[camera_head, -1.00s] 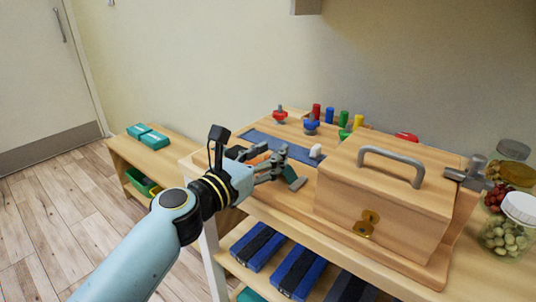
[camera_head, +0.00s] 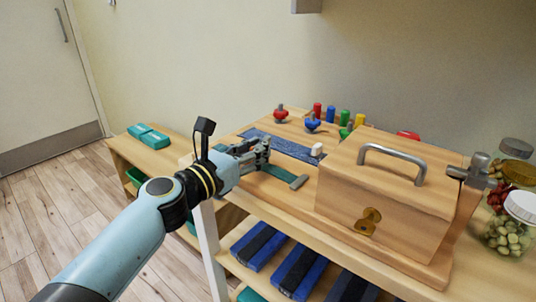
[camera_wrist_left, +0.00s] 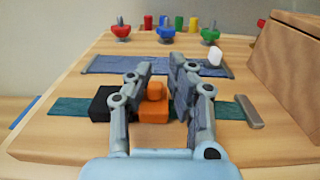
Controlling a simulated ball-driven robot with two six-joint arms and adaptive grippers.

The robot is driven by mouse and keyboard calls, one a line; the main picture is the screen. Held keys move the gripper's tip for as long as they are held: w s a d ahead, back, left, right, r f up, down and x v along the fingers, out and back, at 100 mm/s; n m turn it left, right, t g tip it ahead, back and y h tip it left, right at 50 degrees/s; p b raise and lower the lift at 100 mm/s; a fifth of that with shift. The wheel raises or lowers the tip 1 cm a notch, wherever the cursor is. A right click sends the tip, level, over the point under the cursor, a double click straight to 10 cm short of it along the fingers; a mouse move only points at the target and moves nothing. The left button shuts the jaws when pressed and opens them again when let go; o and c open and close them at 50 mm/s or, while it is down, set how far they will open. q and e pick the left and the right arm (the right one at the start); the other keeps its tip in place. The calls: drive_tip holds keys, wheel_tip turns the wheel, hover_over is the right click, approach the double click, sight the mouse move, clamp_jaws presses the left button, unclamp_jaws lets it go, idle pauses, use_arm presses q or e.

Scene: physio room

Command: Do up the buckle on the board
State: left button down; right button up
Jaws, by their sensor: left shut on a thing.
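The board (camera_head: 275,196) lies on the wooden table. My left gripper (camera_head: 262,150) is low over its left part and hides most of the buckle in the head view. In the left wrist view, the orange buckle half (camera_wrist_left: 153,108) is between the fingers of my left gripper (camera_wrist_left: 158,95), which is shut on it. The black buckle half (camera_wrist_left: 103,103) lies just left, on a teal strap (camera_wrist_left: 68,107); the left finger hides where the halves face each other, so I cannot tell whether they join. A green strap runs right to a grey bar (camera_wrist_left: 249,112). My right gripper is not in view.
A blue strip with a white block (camera_head: 317,149) lies behind the buckle. Red and blue knobs (camera_head: 312,123) and coloured pegs (camera_head: 345,118) stand farther back. A wooden box with a handle (camera_head: 390,155) blocks the right; jars (camera_head: 510,225) stand beyond it.

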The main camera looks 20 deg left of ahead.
use_arm(q)
drive_tip(key=shift+w+a, duration=0.15)
drive_tip(key=shift+a, duration=0.35)
drive_tip(key=shift+r, duration=0.1)
drive_tip(key=c, duration=1.6)
unclamp_jaws()
drive_tip(key=o, duration=0.3)
drive_tip(key=shift+a, duration=0.3)
drive_tip(key=shift+d, duration=0.1)
drive_tip(key=shift+s, duration=0.3)
drive_tip(key=v, duration=1.1)
drive_tip(key=shift+s, duration=0.2)
